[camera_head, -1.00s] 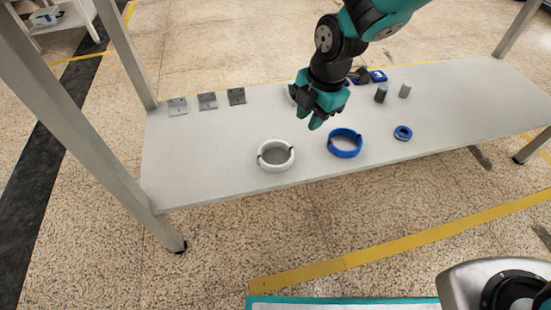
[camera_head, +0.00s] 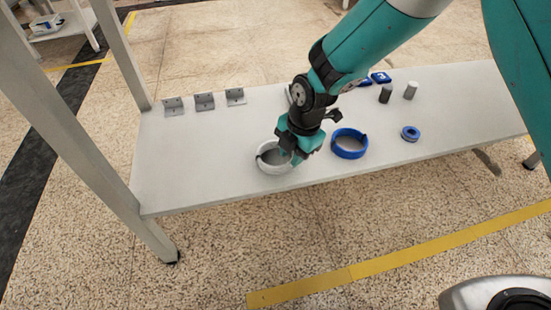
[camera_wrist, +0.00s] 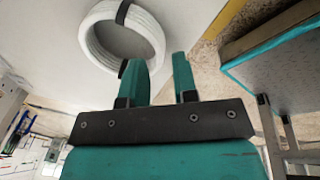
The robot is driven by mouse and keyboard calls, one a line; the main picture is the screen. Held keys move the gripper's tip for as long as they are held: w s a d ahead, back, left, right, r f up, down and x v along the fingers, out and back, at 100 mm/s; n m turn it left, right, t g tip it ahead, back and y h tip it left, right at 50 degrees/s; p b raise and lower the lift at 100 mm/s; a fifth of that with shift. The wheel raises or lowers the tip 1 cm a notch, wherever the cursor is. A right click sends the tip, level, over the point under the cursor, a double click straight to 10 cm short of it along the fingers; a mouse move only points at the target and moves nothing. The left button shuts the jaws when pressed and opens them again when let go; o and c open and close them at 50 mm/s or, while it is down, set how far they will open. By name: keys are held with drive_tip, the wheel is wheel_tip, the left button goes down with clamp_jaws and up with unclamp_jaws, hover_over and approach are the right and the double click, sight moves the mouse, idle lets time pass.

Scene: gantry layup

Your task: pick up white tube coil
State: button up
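The white tube coil (camera_head: 268,165) lies flat on the table near its front edge, with dark ties around its ring. In the wrist view the coil (camera_wrist: 93,40) is at the upper left, just beyond the fingertips. My gripper (camera_head: 292,158) is over the coil's right side in the head view and hides part of it.
A blue coil (camera_head: 349,155) lies close to the right of my gripper, and a small blue ring (camera_head: 410,132) is farther right. Grey brackets (camera_head: 204,102) stand at the back left. Dark and light cylinders (camera_head: 385,94) stand at the back right. The table's left part (camera_head: 190,160) is clear.

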sight(289, 162)
drive_tip(key=f, duration=0.1)
drive_tip(key=f+b, duration=0.1)
drive_tip(key=f, duration=0.1)
drive_tip(key=f+b, duration=0.1)
drive_tip(key=shift+a+f, duration=0.2)
drive_tip(key=shift+a, duration=0.15)
drive_tip(key=shift+r, duration=0.1)
clamp_jaws()
